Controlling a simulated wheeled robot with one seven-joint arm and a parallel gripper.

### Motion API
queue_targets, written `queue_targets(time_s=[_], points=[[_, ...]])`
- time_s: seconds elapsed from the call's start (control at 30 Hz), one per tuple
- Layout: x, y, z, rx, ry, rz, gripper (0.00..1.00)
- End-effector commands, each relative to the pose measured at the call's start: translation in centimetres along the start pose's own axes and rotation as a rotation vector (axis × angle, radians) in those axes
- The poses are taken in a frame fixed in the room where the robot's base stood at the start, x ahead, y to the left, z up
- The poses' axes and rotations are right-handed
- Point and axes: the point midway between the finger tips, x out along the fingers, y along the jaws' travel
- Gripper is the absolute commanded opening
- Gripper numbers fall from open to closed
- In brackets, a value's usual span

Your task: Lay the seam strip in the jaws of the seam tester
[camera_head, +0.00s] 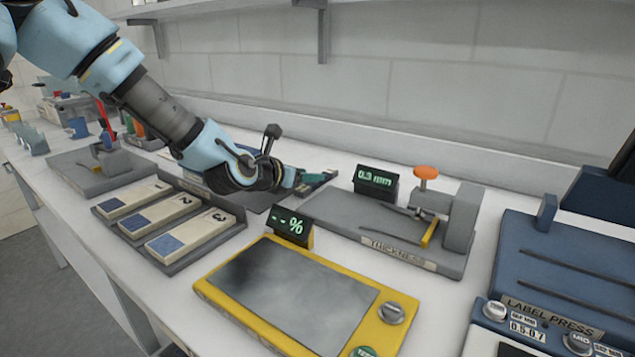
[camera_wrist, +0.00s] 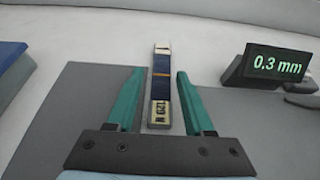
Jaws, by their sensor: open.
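My gripper (camera_head: 302,184) is over a grey plate at the back of the bench. In the wrist view my gripper (camera_wrist: 160,92) has its two teal fingers apart, with a gap on each side of a narrow piece. This piece, probably the seam strip (camera_wrist: 162,85), is dark blue with cream ends, an orange cross line and a "120 N" mark. I cannot tell whether it lies flat or stands up, or whether it rests in any jaws. My wrist hides this spot in the head view. I cannot make out the seam tester for certain.
A thickness gauge (camera_head: 405,246) reading 0.3 mm stands right of my gripper. A label press (camera_head: 565,262) stands far right. A blue item (camera_wrist: 12,52) is at the wrist view's left.

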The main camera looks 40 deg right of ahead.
Motion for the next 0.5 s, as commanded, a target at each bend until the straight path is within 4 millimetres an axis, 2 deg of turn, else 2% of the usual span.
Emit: queue_targets(time_s=[0.33, 0.5], points=[[4.1, -0.5, 0.0, 0.001, 0.0, -0.002, 0.53], [5.0, -0.4, -0.1, 0.001, 0.0, -0.001, 0.53]])
